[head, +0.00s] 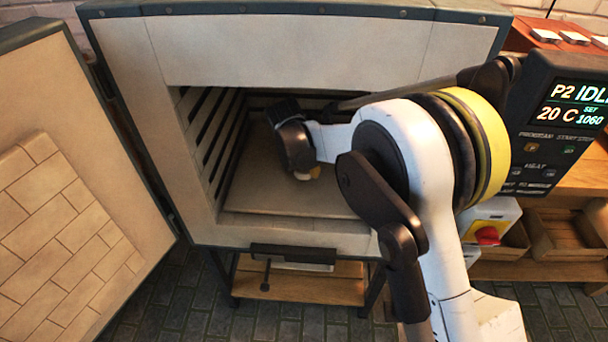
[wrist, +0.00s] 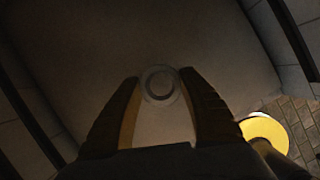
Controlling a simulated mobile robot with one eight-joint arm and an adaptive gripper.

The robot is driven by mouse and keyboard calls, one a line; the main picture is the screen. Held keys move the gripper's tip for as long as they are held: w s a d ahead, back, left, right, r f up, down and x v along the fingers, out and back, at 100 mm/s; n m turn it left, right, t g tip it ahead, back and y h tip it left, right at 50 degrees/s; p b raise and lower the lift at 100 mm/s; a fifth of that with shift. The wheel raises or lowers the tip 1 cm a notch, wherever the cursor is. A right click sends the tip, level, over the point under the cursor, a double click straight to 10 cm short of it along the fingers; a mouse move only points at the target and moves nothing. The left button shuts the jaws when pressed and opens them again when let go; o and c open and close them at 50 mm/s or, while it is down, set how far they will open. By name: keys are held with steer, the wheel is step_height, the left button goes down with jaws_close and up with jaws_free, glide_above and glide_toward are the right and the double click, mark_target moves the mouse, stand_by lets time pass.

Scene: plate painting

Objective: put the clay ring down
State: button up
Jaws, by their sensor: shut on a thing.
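A small pale clay ring (wrist: 160,70) sits between the two fingertips of my gripper (wrist: 160,82) in the wrist view. The fingers are closed on its two sides. In the head view my gripper (head: 305,174) is inside the open kiln (head: 300,50), pointing down over the pale kiln shelf (head: 265,205). The ring is mostly hidden or too small to make out there. The shelf also fills much of the wrist view (wrist: 200,35). I cannot tell whether the ring touches the shelf.
The kiln door (head: 60,200) stands open at the left. Slotted side walls (head: 205,125) flank the shelf, which looks bare around my gripper. A control panel (head: 560,125) reading 20 C and a red button (head: 487,235) are at the right.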

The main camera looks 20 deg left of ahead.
mark_target(300, 173)
steer(key=shift+b+x, duration=0.45)
steer(key=shift+x, duration=0.5)
steer(key=shift+s+a, duration=0.1)
steer(key=shift+s, duration=0.05)
steer(key=shift+f+b, duration=0.3)
steer(key=shift+f, duration=0.25)
steer(key=o, duration=1.2)
steer(key=shift+c, duration=0.2)
steer(key=shift+r, duration=0.1)
steer(key=shift+r+p, duration=0.3)
steer(key=shift+r, duration=0.05)
steer(key=p+v, duration=0.3)
steer(key=v, duration=0.5)
steer(key=shift+p, duration=0.3)
steer(key=shift+f, duration=0.1)
